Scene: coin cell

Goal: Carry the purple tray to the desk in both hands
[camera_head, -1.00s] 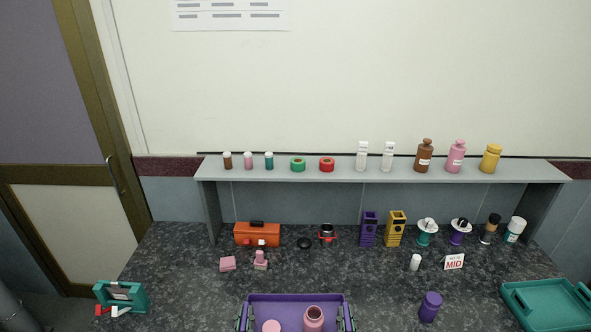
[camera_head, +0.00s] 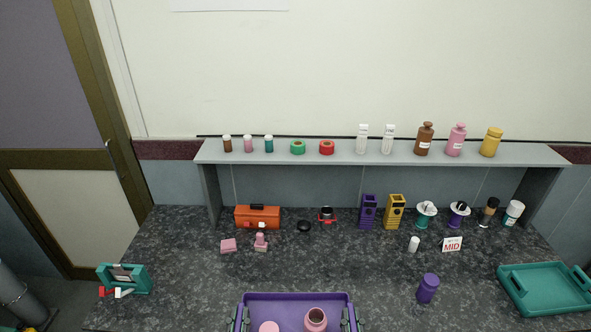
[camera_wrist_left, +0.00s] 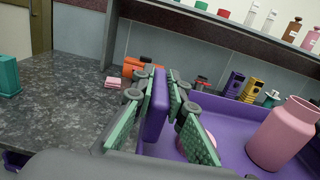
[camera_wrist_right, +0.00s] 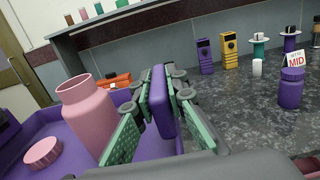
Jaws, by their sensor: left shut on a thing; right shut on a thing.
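The purple tray (camera_head: 293,298) is at the bottom centre of the head view, its near part cut off by the frame. It holds an open pink bottle (camera_head: 316,320) and a round pink lid (camera_head: 269,327). My left gripper (camera_head: 239,318) is shut on the tray's left wall; its green pads pinch the purple wall in the left wrist view (camera_wrist_left: 158,108). My right gripper (camera_head: 349,318) is shut on the right wall, also seen in the right wrist view (camera_wrist_right: 160,105). The dark speckled desk (camera_head: 190,240) lies ahead of the tray; whether they touch I cannot tell.
A purple jar (camera_head: 427,288) stands right of the tray, with a teal tray (camera_head: 545,290) further right. A teal holder (camera_head: 126,279) is at the left edge. The desk's middle is clear.

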